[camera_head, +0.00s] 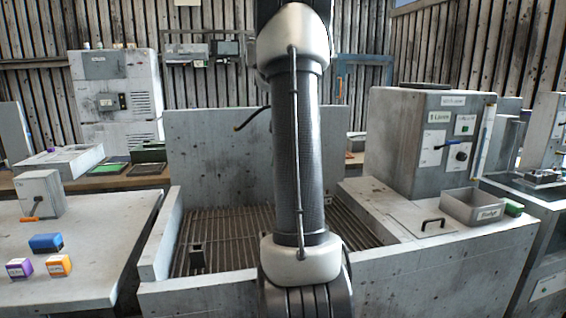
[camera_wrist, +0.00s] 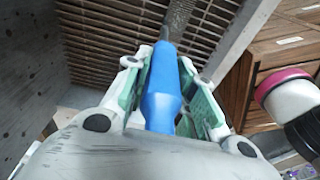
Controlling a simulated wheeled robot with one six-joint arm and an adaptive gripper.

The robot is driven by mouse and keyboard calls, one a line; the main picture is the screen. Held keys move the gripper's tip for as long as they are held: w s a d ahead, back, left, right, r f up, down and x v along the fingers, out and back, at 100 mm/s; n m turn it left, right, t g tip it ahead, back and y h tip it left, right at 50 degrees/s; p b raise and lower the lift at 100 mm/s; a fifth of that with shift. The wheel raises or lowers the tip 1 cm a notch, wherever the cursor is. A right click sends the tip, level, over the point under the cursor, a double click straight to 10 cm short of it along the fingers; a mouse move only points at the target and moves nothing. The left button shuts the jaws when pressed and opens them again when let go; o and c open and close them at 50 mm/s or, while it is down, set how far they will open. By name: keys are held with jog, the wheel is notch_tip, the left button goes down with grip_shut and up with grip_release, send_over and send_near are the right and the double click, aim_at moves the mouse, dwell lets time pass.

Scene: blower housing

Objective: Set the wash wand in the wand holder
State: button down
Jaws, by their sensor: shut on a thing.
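The wash wand's blue handle (camera_wrist: 163,88) is between the fingers of my gripper (camera_wrist: 160,70) in the wrist view. The gripper is shut on it. A grey, rough shaft or hose (camera_wrist: 179,18) runs on from the handle toward the top of that view, over a slatted grate. In the head view my arm hides the gripper and the handle. A thin dark bent rod (camera_head: 250,119) shows left of my arm against the basin's back panel; I cannot tell whether it belongs to the wand. I cannot make out the wand holder for sure.
The concrete basin (camera_head: 215,135) has a slatted floor grate (camera_head: 232,225) with a small dark block (camera_head: 197,258) at its left. A grey box machine (camera_head: 410,140) and an open metal tray (camera_head: 472,207) stand right. Small coloured boxes (camera_head: 46,243) lie on the left table.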

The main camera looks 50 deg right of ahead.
jog(key=w+a, duration=0.3)
jog(key=a, duration=0.6)
jog(key=w+a, duration=0.3)
jog(key=a, duration=0.6)
jog(key=w+a, duration=0.3)
jog(key=a, duration=0.6)
jog(key=shift+w, duration=0.35)
dwell(0.4)
jog(key=shift+d+f, duration=0.1)
dwell(0.4)
jog(key=shift+f, duration=4)
